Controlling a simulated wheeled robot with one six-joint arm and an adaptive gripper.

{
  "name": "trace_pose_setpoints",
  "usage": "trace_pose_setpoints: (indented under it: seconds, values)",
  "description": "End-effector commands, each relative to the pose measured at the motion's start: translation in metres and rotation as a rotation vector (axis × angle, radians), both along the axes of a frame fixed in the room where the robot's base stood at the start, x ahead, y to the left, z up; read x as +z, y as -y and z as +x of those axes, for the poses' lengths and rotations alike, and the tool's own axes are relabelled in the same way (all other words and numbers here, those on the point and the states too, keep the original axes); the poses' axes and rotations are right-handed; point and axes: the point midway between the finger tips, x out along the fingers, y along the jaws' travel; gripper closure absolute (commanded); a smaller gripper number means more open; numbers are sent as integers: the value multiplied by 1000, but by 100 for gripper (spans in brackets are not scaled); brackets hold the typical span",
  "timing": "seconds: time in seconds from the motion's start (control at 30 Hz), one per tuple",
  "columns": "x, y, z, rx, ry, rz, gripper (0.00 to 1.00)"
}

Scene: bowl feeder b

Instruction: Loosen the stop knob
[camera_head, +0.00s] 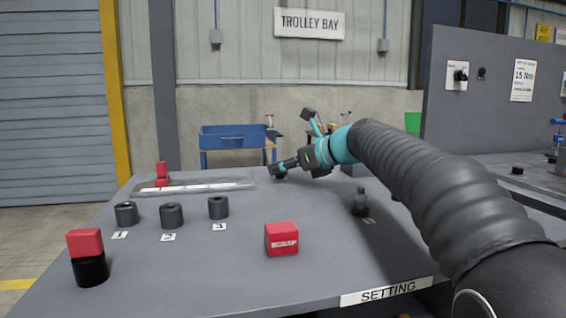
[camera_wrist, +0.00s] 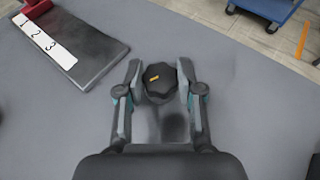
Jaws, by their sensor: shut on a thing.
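The stop knob (camera_wrist: 160,82) is black and lobed, with a small yellow mark on top. In the wrist view it sits between the two fingers of my gripper (camera_wrist: 160,85), which are shut on it. In the head view my gripper (camera_head: 277,170) is at the far side of the grey table, to the right of a long scale plate. The knob is small and dark there, mostly hidden by the fingers. The scale plate (camera_wrist: 70,50) carries a white strip marked 1, 2, 3. A red stop block (camera_head: 162,175) stands at the plate's left end.
Several black cylinders (camera_head: 172,215) stand by number labels on the left of the table (camera_head: 190,285). A red-topped black cylinder (camera_head: 88,258) stands front left. A red SCRAP box (camera_head: 281,239) is in the middle. A small dark upright part (camera_head: 360,203) stands right of it.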

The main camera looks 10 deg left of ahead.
Motion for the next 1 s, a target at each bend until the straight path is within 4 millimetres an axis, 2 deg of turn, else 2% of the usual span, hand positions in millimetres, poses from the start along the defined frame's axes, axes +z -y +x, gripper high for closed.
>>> trace_pose_setpoints:
  seconds: [0.17, 0.2, 0.3, 0.67, 0.77, 1.0]
  values:
    - [-1, 0, 0, 0, -1, 0, 98]
    - [-1, 0, 0, 0, -1, 0, 61]
    - [-1, 0, 0, 0, -1, 0, 38]
    - [1, 2, -1, -2, 0, 0, 38]
    - [5, 10, -4, -3, 1, 0, 38]
    - [22, 47, -22, -5, 2, 1, 38]
